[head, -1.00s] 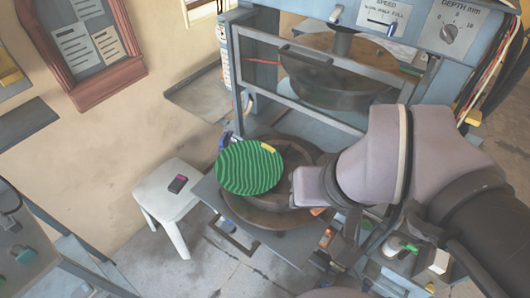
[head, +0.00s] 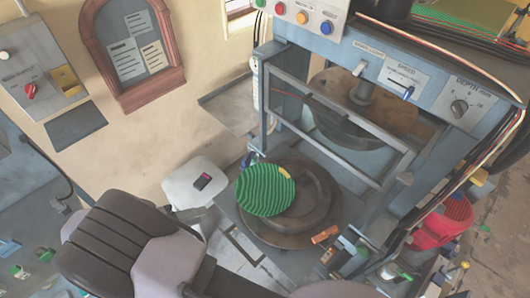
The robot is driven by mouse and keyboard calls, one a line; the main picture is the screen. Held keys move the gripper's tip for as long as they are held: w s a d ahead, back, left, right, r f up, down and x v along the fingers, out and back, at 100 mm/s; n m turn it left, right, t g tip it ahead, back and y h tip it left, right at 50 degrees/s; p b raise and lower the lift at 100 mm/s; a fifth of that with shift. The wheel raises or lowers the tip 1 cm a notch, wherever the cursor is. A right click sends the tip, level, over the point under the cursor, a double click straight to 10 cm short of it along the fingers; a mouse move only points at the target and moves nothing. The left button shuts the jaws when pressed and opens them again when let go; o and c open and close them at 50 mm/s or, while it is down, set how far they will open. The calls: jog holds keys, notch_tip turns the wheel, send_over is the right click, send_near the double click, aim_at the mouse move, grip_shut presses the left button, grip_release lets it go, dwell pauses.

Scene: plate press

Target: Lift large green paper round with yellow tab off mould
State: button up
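The large green paper round (head: 266,191) is ribbed and has a small yellow tab (head: 284,172) on its upper right rim. It overlaps the left part of the dark round mould (head: 312,212) at the press's front. I cannot tell whether it lies flat on the mould or is slightly raised. My arm fills the lower left, left of and in front of the mould, with a dark ribbed part and pale grey links. The fingers of my gripper do not show. No finger is seen touching the round or its tab.
The press's barred guard (head: 340,125) and upper round plate (head: 350,105) stand above and behind the mould. A white stool (head: 187,186) with a small dark device (head: 203,181) is to the left. A red tub (head: 437,232) is at the right. An orange block (head: 325,235) lies at the mould's front.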

notch_tip(320, 180, down, 2)
jog(key=n, duration=0.2)
jog(key=b, duration=0.1)
send_near(242, 204)
jog(key=f+x, duration=0.1)
jog(key=x, duration=0.2)
jog(key=shift+t, duration=0.4)
jog(key=x, duration=0.5)
jog(key=shift+w+d+r, duration=0.1)
jog(key=shift+d, duration=0.2)
grip_shut()
